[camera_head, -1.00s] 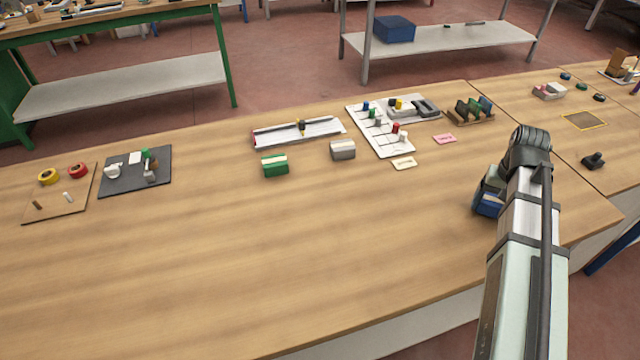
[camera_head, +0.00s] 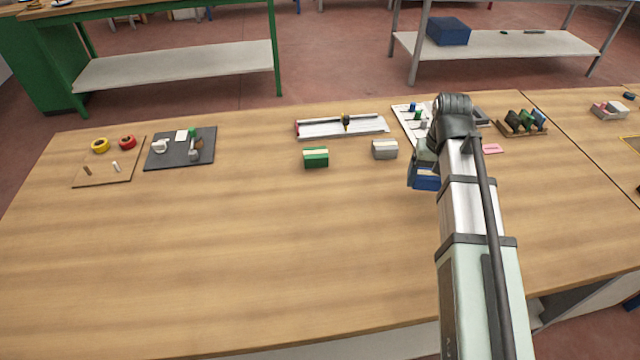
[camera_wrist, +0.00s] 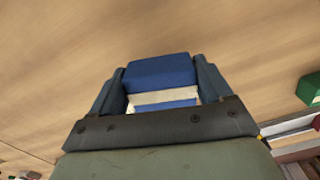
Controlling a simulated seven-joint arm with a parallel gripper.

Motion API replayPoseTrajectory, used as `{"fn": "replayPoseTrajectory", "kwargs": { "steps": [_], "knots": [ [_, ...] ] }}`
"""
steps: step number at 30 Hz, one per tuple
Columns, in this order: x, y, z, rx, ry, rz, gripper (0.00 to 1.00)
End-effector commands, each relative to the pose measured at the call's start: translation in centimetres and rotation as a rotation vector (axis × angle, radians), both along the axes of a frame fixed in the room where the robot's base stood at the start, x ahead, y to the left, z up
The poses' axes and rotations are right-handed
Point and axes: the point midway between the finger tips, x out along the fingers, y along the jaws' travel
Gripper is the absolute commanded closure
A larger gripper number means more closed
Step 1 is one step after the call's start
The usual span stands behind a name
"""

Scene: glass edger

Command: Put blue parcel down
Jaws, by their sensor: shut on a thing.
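The blue parcel (camera_wrist: 162,74), blue with a pale band, sits between the two fingers of my gripper (camera_wrist: 163,88) in the wrist view. The fingers are shut on its sides. In the head view the parcel (camera_head: 426,181) shows partly at the left of my gripper (camera_head: 418,172), with my arm covering the rest. It appears held above the wooden table (camera_head: 250,240), but its exact height is hard to tell. A green parcel (camera_head: 316,158) and a grey parcel (camera_head: 384,149) stand on the table to its left.
A white rail tray (camera_head: 342,128) lies behind the green and grey parcels. A dark mat (camera_head: 180,148) and a tape board (camera_head: 105,172) lie at left. A rack (camera_head: 522,128) and pink card (camera_head: 493,149) are at right. The table's middle and front left are bare.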

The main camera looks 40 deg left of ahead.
Motion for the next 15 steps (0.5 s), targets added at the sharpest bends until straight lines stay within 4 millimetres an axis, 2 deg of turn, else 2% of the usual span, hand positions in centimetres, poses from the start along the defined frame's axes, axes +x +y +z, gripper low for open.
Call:
{"fn": "replayPoseTrajectory", "kwargs": {
  "steps": [1, 6, 15],
  "knots": [
    [-0.5, 1.7, 0.3, 0.000, -0.001, 0.027, 0.57],
    [-2.6, 6.4, 1.3, 0.000, -0.001, 0.105, 0.57],
    [-6.6, 13.6, 3.3, 0.001, -0.001, 0.230, 0.57]
  ]
}}
